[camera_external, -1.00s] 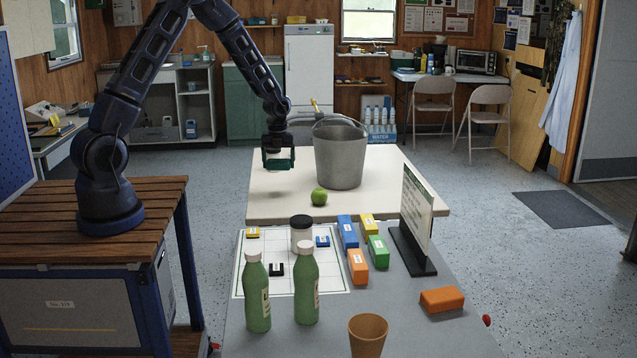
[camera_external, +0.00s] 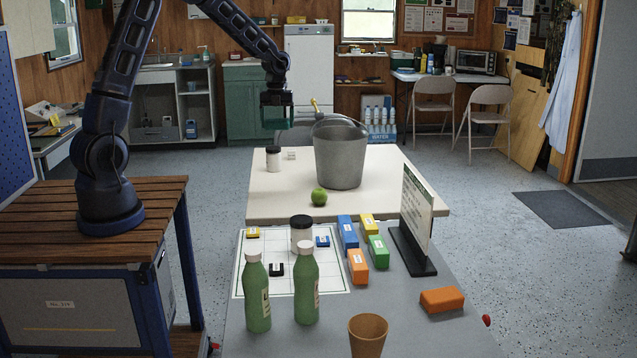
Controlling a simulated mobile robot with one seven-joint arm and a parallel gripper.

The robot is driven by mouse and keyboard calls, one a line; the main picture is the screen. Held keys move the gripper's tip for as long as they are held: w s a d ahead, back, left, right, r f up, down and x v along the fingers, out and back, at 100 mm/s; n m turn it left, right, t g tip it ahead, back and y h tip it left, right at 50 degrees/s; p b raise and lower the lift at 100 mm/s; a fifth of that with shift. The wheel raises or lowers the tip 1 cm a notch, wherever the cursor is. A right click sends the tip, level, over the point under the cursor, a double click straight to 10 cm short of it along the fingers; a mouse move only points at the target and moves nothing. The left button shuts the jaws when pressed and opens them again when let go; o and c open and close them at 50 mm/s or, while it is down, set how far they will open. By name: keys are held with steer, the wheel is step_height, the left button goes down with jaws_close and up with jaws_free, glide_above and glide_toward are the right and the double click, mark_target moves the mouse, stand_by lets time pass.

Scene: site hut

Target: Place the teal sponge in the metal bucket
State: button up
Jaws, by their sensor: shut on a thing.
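The metal bucket (camera_external: 340,160) stands upright on the cream table, its handle resting near the rim. My gripper (camera_external: 277,106) is raised above the table's far left part, left of the bucket and a little higher than its rim in the picture. It is shut on the teal sponge (camera_external: 277,119), which hangs clear of the table. The bucket's inside is mostly hidden from this side.
A dark-lidded white jar (camera_external: 272,158) and a small white item (camera_external: 291,156) stand left of the bucket. A green apple (camera_external: 319,196) sits in front of it. Green bottles (camera_external: 257,295), coloured blocks (camera_external: 358,266) and a sign (camera_external: 417,220) occupy the nearer grey table.

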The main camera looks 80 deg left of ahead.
steer(key=shift+w+a+r, duration=0.1)
steer(key=shift+w+r, duration=0.2)
steer(key=shift+r, duration=0.05)
steer(key=w+a+n, duration=0.1)
steer(key=w+a, duration=0.2)
steer(key=w, duration=0.9)
steer(key=w+a, duration=0.4)
steer(key=w, duration=0.7)
steer(key=f, duration=2.5)
steer(key=shift+w+d+f, duration=0.1)
steer(key=shift+w+f, duration=0.05)
steer(key=shift+w, duration=0.05)
steer(key=shift+f, duration=0.1)
steer(key=o, duration=0.7)
steer(key=shift+o, duration=1)
